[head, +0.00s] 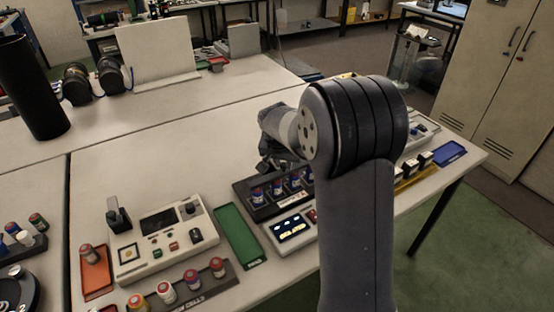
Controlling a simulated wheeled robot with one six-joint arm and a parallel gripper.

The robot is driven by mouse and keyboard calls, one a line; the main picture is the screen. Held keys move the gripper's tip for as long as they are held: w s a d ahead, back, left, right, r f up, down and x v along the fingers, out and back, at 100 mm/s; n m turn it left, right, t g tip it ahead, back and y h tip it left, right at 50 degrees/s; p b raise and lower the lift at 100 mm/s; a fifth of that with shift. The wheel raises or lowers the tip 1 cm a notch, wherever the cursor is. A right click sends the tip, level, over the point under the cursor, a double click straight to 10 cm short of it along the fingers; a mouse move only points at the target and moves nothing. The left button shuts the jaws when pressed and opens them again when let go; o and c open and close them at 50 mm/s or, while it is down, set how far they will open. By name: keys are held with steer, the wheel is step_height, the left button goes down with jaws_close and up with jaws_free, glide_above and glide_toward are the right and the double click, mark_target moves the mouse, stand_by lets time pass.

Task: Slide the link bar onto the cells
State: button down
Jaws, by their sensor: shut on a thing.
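My gripper (270,165) is low over the far side of a black cell holder (262,212), with its fingers dark and small in the picture. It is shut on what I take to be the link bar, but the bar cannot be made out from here. Several cells (258,194) with blue sides and pale tops stand upright in a row in the holder. My own arm covers the holder's right end. I cannot tell whether anything touches the cell tops.
A green tray (240,237) and a small display unit (292,229) lie close to the holder. A tester (161,240) and a rack of other cells (184,293) stand at the front left. A blue tray (450,156) lies at the right end.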

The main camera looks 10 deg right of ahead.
steer(key=shift+s+d, duration=0.25)
steer(key=shift+s, duration=0.45)
steer(key=c, duration=1.3)
jaws_free()
steer(key=shift+o, duration=0.2)
steer(key=v, duration=1.1)
steer(key=shift+b, duration=0.35)
steer(key=shift+f, duration=0.2)
